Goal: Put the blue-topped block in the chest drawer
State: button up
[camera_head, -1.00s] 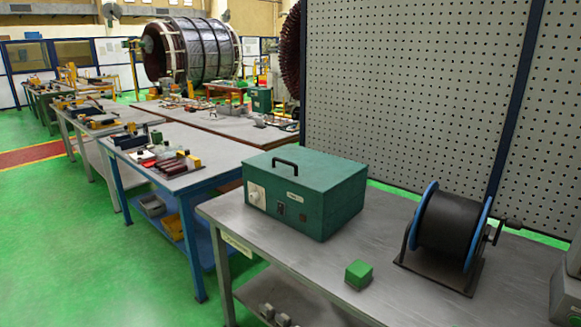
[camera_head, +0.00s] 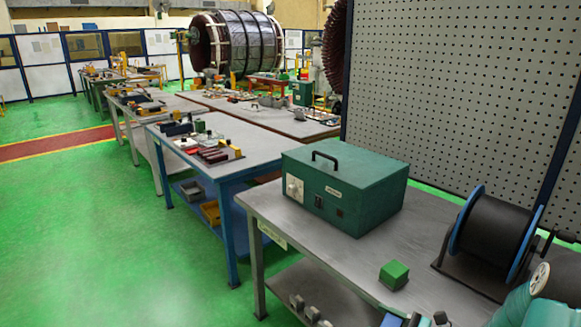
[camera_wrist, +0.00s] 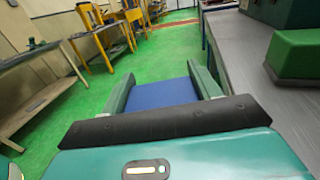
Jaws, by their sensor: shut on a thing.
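The blue-topped block (camera_wrist: 165,94) sits between the two green fingers of my gripper (camera_wrist: 162,84) in the wrist view. My gripper is shut on it, and its flat blue top faces the camera. Its sides are mostly hidden by the fingers. In the head view a small blue patch of the block (camera_head: 391,320) shows at the bottom edge, beside dark parts of my gripper. The block is held beside the front edge of the near bench, over the green floor. I see no chest drawer in either view.
The near grey bench (camera_head: 285,222) carries a green box with a handle (camera_head: 345,190), a small green block (camera_head: 394,275) and a black cable reel (camera_head: 490,238). A lower shelf (camera_head: 300,290) holds small grey parts. Green floor (camera_head: 110,250) is clear on the left.

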jog(key=w+a+f+m+t+h, duration=0.6)
jog(key=a+f+m+h, duration=0.3)
jog(key=f+h, duration=0.3)
jog(key=shift+w+a+f+m+t+h, duration=0.3)
jog(key=shift+w+a+m+h, duration=0.1)
jog(key=shift+w+m+h, duration=0.6)
jog(key=shift+s, duration=0.1)
jog(key=shift+s+d, duration=0.1)
jog(key=shift+s, duration=0.15)
